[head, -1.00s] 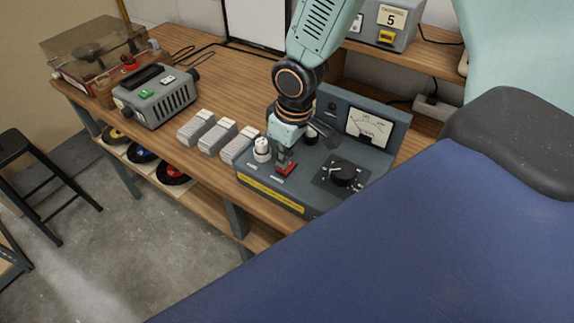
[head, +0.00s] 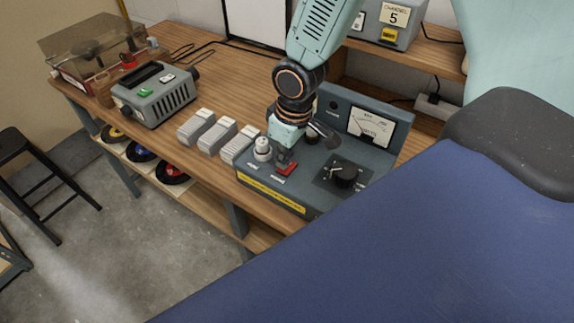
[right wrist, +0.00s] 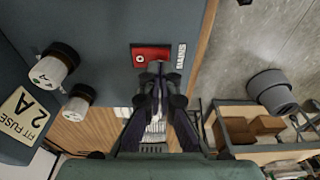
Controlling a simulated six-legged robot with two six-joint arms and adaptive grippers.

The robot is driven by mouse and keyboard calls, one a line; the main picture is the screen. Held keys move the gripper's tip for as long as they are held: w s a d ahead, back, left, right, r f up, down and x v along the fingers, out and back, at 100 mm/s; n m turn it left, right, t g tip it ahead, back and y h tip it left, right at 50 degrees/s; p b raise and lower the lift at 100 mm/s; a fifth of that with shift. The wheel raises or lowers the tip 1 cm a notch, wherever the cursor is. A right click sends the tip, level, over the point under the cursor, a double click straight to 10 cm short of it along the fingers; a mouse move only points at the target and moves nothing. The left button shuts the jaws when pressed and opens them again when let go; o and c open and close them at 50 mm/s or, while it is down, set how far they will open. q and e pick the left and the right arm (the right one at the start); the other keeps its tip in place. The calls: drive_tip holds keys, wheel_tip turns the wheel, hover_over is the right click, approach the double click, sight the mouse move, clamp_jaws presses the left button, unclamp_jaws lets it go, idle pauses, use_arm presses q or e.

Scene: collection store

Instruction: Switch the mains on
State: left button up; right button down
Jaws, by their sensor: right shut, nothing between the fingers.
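The grey bench unit (head: 232,172) carries a red mains switch (head: 287,169) near its front edge. In the right wrist view the red switch (right wrist: 150,54) shows a white O at its left, beside a MAINS label. My right gripper (head: 281,160) is over the switch, pointing down. In the right wrist view its shut, empty fingertips (right wrist: 157,69) overlap the lower right of the red switch. I cannot tell whether they touch it, and they hide part of it. My left gripper is not in view.
A meter (head: 370,125) and a black dial (head: 346,174) are right of the switch. A white-topped fuse holder (head: 263,147) stands close on the left. Several grey ribbed blocks (head: 215,136) and another grey device (head: 156,98) stand further left on the wooden bench (head: 225,85).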

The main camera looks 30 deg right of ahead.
drive_tip(key=shift+s+f, duration=0.1)
drive_tip(key=shift+s, duration=0.1)
drive_tip(key=shift+w+f+b, duration=0.2)
drive_tip(key=shift+f+b, duration=0.1)
drive_tip(key=shift+s+f, duration=0.1)
drive_tip(key=shift+s, duration=0.05)
drive_tip(key=shift+f, duration=0.15)
idle(0.4)
drive_tip(key=shift+r+p, duration=3.1)
drive_tip(key=shift+r, duration=0.55)
drive_tip(key=shift+f, duration=0.1)
